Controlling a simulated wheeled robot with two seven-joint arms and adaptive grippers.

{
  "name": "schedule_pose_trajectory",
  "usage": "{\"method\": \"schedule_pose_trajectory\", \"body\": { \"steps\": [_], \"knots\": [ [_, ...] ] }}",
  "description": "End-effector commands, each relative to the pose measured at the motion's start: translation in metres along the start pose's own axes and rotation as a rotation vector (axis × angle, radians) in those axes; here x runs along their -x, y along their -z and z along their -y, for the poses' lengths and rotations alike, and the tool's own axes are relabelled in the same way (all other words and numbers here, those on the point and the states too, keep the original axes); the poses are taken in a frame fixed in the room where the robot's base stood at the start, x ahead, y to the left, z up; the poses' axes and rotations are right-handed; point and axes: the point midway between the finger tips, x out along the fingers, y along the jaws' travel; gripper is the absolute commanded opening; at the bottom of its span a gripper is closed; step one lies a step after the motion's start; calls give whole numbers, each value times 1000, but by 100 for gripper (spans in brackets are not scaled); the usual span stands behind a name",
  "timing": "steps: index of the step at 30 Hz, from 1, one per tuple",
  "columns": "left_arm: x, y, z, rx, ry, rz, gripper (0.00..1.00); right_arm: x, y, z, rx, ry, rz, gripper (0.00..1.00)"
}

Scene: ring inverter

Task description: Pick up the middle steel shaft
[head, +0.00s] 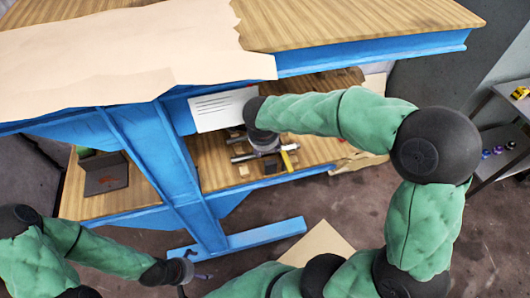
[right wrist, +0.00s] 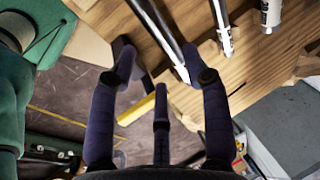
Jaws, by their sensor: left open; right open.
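Three steel-coloured rods lie on the wooden lower shelf (head: 216,173). In the right wrist view, a long shaft (right wrist: 160,25) ends near my right gripper's right fingertip. A thinner shaft with a shaped end (right wrist: 222,28) lies to its right, in the middle of the three. A short, thick, pale cylinder (right wrist: 270,14) is further right. I cannot tell which is the task's middle shaft. My right gripper (right wrist: 159,60) is open and empty, its fingers spread near the long shaft's end. In the head view it hides part of the shafts (head: 240,157). My left gripper (head: 192,268) is open, low, away from the shelf.
A yellow bar (head: 287,160) lies close to my right gripper and shows below its fingers in the right wrist view (right wrist: 138,109). A white sheet (head: 218,109) stands behind the shafts. The blue bench frame (head: 185,180) and overhanging top (head: 370,53) bound the shelf.

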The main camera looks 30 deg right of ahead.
Motion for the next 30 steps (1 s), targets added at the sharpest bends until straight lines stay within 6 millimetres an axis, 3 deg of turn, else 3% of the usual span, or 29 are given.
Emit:
{"method": "schedule_pose_trajectory", "body": {
  "steps": [10,19,27,30],
  "knots": [
    [-7,1,2,0,0,-1,100,-24,-1,-2,2,-1,1,48],
    [-19,1,7,0,0,-1,100,-64,-3,-4,0,-3,1,48],
    [-18,1,6,0,0,-1,100,-66,-3,-3,1,0,2,48],
    [-18,1,6,0,0,-1,100,-66,-3,-3,1,0,2,20]
  ]
}}
